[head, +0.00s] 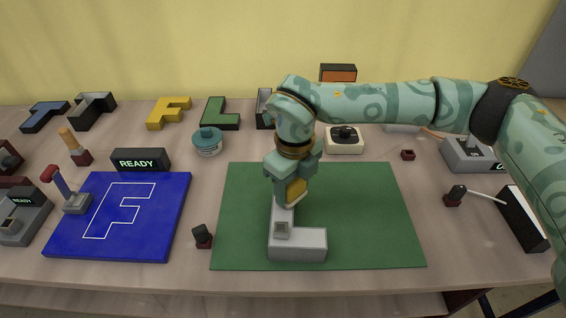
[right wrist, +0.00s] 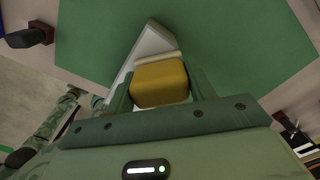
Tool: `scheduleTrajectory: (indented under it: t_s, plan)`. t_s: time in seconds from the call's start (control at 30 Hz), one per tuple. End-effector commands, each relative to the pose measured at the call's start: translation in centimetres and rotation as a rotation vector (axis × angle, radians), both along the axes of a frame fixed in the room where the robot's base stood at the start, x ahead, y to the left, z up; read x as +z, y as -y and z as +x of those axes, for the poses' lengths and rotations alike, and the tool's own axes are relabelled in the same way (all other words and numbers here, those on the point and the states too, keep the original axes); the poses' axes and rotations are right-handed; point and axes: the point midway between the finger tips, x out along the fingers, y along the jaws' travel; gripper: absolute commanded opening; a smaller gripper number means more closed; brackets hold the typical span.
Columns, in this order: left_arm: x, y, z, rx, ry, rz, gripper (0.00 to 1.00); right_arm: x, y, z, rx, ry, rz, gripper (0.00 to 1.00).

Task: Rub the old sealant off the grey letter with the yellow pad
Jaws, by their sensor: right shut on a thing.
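A grey L-shaped letter (head: 308,243) lies on the green mat (head: 375,220) in the head view. A small grey square patch sits on its corner; I cannot tell whether it is sealant. My right gripper (head: 290,190) is shut on the yellow pad (head: 296,189), pointing down over the letter's upright stroke. In the right wrist view the pad (right wrist: 160,84) sits between the fingers, with the pale letter (right wrist: 150,42) just beyond it. The pad looks to be at or very near the letter's surface; contact is hidden. Part of the stroke is hidden by my gripper. My left gripper is not in view.
A blue board (head: 165,225) with a white F outline lies left of the mat. A READY sign (head: 140,160), a teal-lidded jar (head: 208,141) and a white device (head: 344,142) stand behind. Coloured letters (head: 169,112) line the back. The mat's right part is clear.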

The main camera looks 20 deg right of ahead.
Motion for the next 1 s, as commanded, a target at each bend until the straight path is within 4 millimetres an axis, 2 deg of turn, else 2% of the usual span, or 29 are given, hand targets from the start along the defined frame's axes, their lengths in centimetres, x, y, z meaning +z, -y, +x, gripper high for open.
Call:
scheduleTrajectory:
  t_s: [0.07, 0.13, 0.7, 1.0]
  plan:
    - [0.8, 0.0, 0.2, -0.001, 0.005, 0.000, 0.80, 0.7, 0.0, 0.0, 0.000, 0.000, -0.001, 0.33]
    - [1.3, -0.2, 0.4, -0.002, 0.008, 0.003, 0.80, 2.5, 0.0, 0.1, 0.000, 0.006, 0.000, 0.33]
    - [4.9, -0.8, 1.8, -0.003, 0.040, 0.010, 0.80, 7.5, -0.1, 0.2, -0.004, 0.002, 0.000, 0.33]
    - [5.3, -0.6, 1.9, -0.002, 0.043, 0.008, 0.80, 8.0, -0.2, 0.2, -0.005, 0.000, 0.000, 0.33]
